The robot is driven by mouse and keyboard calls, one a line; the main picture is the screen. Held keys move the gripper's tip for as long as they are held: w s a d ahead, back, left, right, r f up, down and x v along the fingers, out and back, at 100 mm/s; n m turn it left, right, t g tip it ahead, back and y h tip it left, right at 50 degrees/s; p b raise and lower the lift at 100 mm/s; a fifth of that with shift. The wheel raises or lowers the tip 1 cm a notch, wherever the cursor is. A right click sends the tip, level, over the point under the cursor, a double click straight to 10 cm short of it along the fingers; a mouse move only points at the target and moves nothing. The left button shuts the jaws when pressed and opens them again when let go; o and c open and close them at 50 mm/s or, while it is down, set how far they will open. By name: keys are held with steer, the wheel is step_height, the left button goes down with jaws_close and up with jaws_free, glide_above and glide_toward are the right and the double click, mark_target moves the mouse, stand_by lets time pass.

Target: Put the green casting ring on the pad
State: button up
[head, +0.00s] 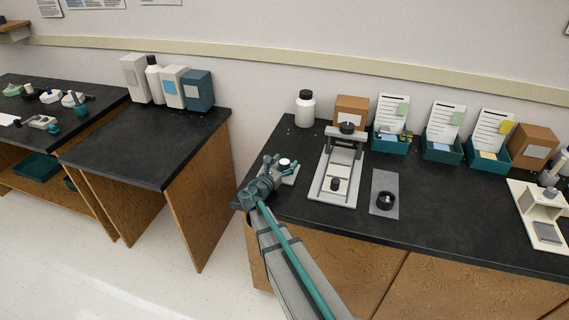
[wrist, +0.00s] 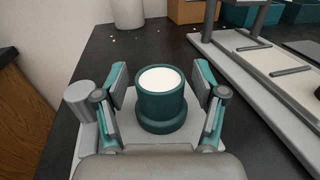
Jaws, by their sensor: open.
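The green casting ring (wrist: 162,112), a dark green cylinder with a white top and a wider base, stands upright on a light grey plate (wrist: 135,134). In the head view only its white top (head: 285,162) shows clearly, beside my gripper. My gripper (wrist: 160,84) is open, with one finger on each side of the ring and small gaps visible. In the head view my gripper (head: 271,168) is at the left end of the right bench. A flat grey pad (head: 384,180) lies further right on this bench, with a black round piece (head: 386,201) on its front part.
A grey cylinder (wrist: 82,101) stands left of the ring, close to my left finger. A press-like frame on a pale base (head: 325,191) stands between the ring and the grey pad. A white jar (head: 305,110) and teal card bins (head: 390,144) line the back.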

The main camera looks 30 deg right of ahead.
steer(key=b+v, duration=0.2)
steer(key=v, duration=0.8)
steer(key=shift+s+d, duration=0.1)
steer(key=shift+s, duration=0.1)
steer(key=shift+o, duration=0.6)
steer(key=shift+s+a+b, duration=0.2)
steer(key=shift+a+b, duration=0.1)
steer(key=shift+a, duration=0.05)
